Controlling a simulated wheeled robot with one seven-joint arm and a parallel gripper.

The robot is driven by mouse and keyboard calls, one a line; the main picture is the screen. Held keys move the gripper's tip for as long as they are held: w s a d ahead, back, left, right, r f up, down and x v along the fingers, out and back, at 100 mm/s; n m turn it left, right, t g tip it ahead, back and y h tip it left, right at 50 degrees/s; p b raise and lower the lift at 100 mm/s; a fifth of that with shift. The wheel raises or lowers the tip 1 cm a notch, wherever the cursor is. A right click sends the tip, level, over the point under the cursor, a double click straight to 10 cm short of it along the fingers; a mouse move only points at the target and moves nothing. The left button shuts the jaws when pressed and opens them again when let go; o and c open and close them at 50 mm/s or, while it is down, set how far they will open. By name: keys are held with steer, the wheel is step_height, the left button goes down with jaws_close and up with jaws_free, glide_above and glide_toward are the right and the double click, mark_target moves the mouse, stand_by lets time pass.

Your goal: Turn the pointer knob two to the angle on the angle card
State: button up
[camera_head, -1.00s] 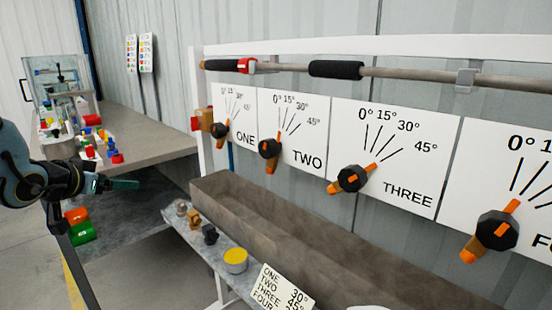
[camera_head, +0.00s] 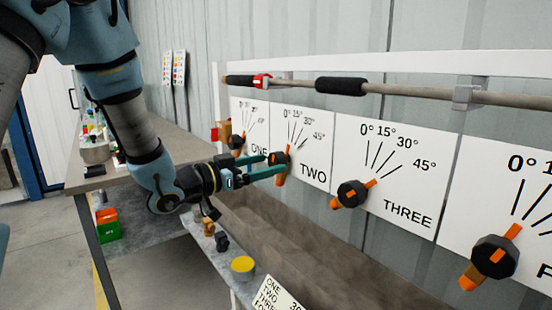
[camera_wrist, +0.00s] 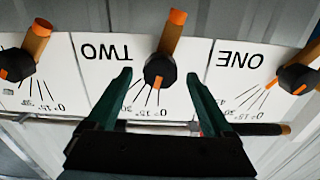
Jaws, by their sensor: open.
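Pointer knob two (camera_head: 278,159) is a black hub with an orange bar on the white panel marked TWO (camera_head: 313,155). In the wrist view, which is upside down, knob two (camera_wrist: 160,71) has its long orange tail up and its short orange tip towards the scale lines, near the 0° and 15° side. My gripper (camera_head: 281,165) is open at knob two. In the wrist view my gripper (camera_wrist: 160,77) has one finger on each side of the hub with gaps. The angle card (camera_head: 277,297) is cut off at the bottom edge; a row reading TWO shows, its angle does not.
Knob one (camera_head: 236,142) is close left of my gripper, and knob three (camera_head: 350,194) is to the right. A padded rail (camera_head: 420,97) runs above the panels. A brown trough (camera_head: 300,240) lies below. A yellow-topped cylinder (camera_head: 243,266) stands on the ledge.

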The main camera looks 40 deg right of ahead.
mark_target(272, 162)
steer(key=shift+s+d, duration=0.1)
steer(key=shift+d, duration=1.55)
jaws_close()
